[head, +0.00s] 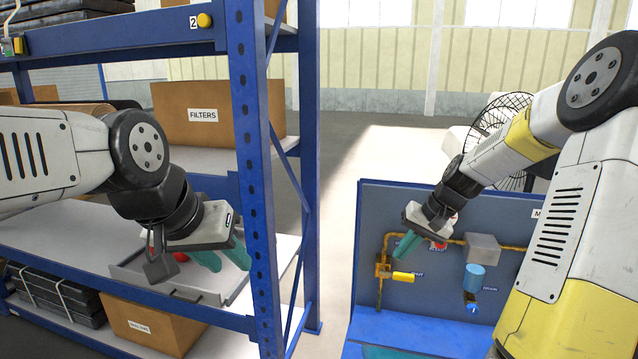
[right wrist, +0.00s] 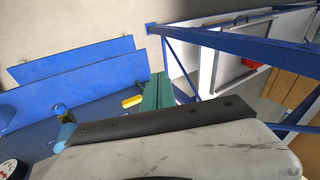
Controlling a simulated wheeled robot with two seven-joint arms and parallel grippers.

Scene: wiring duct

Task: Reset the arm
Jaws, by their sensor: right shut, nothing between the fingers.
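My right arm comes in from the right in the head view, bent down over the blue panel station. Its right gripper (head: 405,248) has its green fingers together with nothing in them, in front of the upper left part of the panel. The green fingers also show in the right wrist view (right wrist: 158,92). My left arm reaches in from the left in front of the shelf rack. Its left gripper (head: 228,261) points down beside the rack's upright, with its two green fingers apart and nothing seen between them.
The blue panel (head: 340,340) carries orange pipes, a yellow handle (head: 403,277), a grey box (head: 482,248) and a blue cylinder (head: 474,277). The blue rack upright (head: 251,150) stands close to my left gripper. A grey tray (head: 195,285) and cardboard box (head: 215,112) sit on shelves. Floor between is clear.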

